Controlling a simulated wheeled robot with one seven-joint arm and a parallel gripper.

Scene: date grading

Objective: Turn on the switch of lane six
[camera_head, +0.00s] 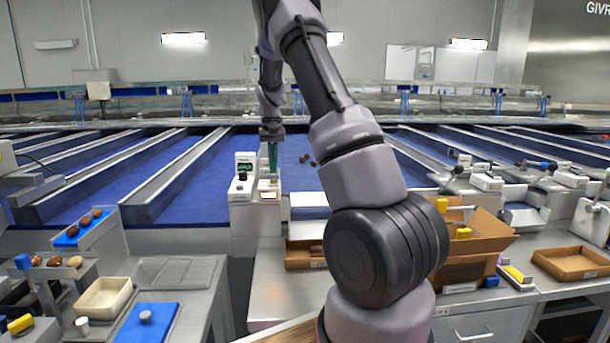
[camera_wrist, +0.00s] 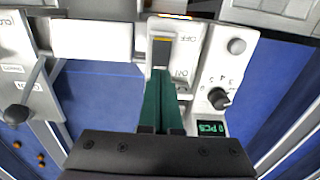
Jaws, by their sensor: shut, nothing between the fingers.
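My gripper (camera_wrist: 161,76) is shut and empty, its green fingers pointing at a switch panel. It also shows in the head view (camera_head: 271,172), above the pale switch box (camera_head: 268,188). In the wrist view the switch (camera_wrist: 161,52) is a dark rocker in a white panel, with OFF and ON printed upside down beside it. The fingertips lie at the ON end of the rocker and cover part of it. I cannot tell whether they touch it or which way it is set. No lane number is readable.
Beside the switch is a control box (camera_head: 243,180) with a black knob (camera_wrist: 219,98) and a green counter display (camera_wrist: 210,128). Blue sorting lanes (camera_head: 190,185) lie behind. Cardboard boxes (camera_head: 480,235) stand at right, and a cream bin (camera_head: 103,297) at left.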

